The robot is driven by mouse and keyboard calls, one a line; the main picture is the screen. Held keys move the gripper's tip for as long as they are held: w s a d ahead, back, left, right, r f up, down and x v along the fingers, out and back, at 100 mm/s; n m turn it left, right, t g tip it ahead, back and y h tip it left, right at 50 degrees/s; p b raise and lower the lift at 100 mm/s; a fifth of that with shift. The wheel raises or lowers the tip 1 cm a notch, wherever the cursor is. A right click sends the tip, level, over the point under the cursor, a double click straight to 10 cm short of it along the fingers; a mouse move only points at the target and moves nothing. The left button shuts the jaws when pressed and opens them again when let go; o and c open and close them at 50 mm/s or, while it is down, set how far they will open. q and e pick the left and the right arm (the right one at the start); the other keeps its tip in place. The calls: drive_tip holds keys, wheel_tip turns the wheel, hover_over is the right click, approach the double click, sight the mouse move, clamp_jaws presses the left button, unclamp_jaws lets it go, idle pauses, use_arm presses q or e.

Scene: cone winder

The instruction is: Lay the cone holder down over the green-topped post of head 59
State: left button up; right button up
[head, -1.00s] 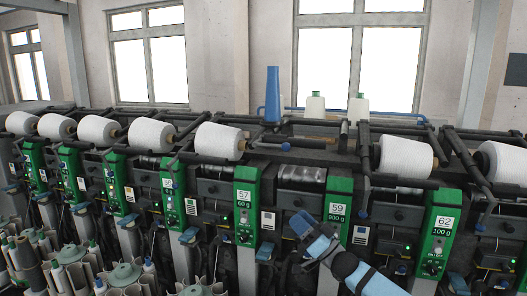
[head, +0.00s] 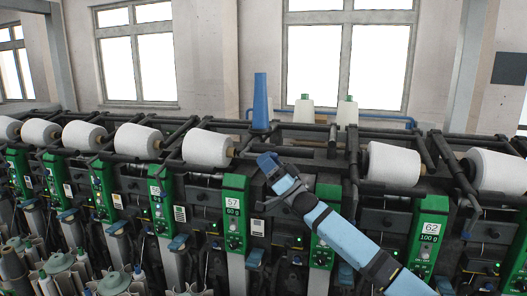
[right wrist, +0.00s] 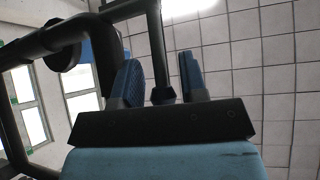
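Head 59's green-topped post (head: 327,205) stands between heads 57 and 62, its number covered by my right arm. My right gripper (head: 268,162) is raised above and left of this post, by the black bars at the top of the machine. In the right wrist view its two blue fingers (right wrist: 160,82) are apart. A thin black bar (right wrist: 156,45), which seems to be part of the cone holder, comes down between them with gaps visible on both sides. In the head view the holder's exact pose is hard to tell among the dark bars. My left gripper is not in view.
A tall blue tube (head: 260,100) stands just behind my right gripper. White yarn cones flank head 59, one on the left (head: 208,147) and one on the right (head: 393,164). A thick black bar (right wrist: 102,62) runs left of the fingers.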

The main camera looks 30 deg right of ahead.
drive_tip(key=shift+x, duration=0.8)
clamp_jaws()
drive_tip(key=shift+f, duration=0.1)
